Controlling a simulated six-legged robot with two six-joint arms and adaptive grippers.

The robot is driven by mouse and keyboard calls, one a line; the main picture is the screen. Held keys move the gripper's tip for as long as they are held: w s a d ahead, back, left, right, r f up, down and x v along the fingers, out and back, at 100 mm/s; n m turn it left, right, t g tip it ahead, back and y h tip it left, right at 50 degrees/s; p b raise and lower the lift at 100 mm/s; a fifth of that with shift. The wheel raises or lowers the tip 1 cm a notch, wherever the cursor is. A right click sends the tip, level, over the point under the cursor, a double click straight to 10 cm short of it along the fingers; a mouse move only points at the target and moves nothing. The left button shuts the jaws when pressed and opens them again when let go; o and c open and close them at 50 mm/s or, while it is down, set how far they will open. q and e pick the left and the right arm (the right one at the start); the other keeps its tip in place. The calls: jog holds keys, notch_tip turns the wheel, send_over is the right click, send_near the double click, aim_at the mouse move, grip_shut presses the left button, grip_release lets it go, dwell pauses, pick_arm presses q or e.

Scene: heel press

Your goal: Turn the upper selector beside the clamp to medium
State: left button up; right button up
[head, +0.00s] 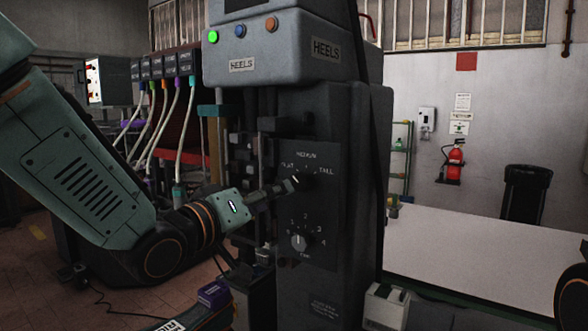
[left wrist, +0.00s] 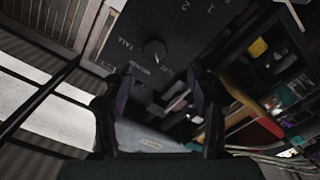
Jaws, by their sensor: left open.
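The upper selector (left wrist: 155,52) is a small dark knob on the dark panel (head: 325,215) of the heel press, under the words flat, medium and tall. In the head view my left gripper (head: 292,184) largely covers it. The left wrist view shows the knob ahead of my left gripper (left wrist: 162,95), near the middle between the open fingers and apart from them. I cannot tell which mark its pointer faces. My right gripper is not in view.
The press head (head: 270,50) juts out above the panel, with green, blue and orange buttons. The clamp parts (head: 245,150) stand close left of the panel. A white table (head: 470,245) lies to the right. Hoses (head: 165,125) hang at the back left.

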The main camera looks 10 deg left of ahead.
aim_at(299, 183)
pick_arm(q)
jog(key=x, duration=0.2)
jog(key=p+x, duration=0.1)
jog(key=x, duration=0.4)
jog(key=shift+w+r+p, duration=0.15)
jog(key=shift+r+p, duration=0.2)
jog(key=shift+r, duration=0.05)
jog(key=shift+w+d, duration=0.2)
jog(key=shift+d+r, duration=0.1)
jog(key=shift+d, duration=0.1)
jog(key=shift+s+r, duration=0.1)
jog(key=shift+s+a, duration=0.1)
jog(key=shift+a, duration=0.05)
jog(key=shift+w+a, duration=0.15)
jog(key=shift+w, duration=0.1)
jog(key=shift+c, duration=1.3)
jog(key=shift+w+f, duration=0.1)
jog(key=shift+f, duration=0.1)
jog(key=shift+c, duration=0.9)
jog(key=shift+d, duration=0.25)
jog(key=shift+c, duration=1.3)
jog(key=c, duration=0.5)
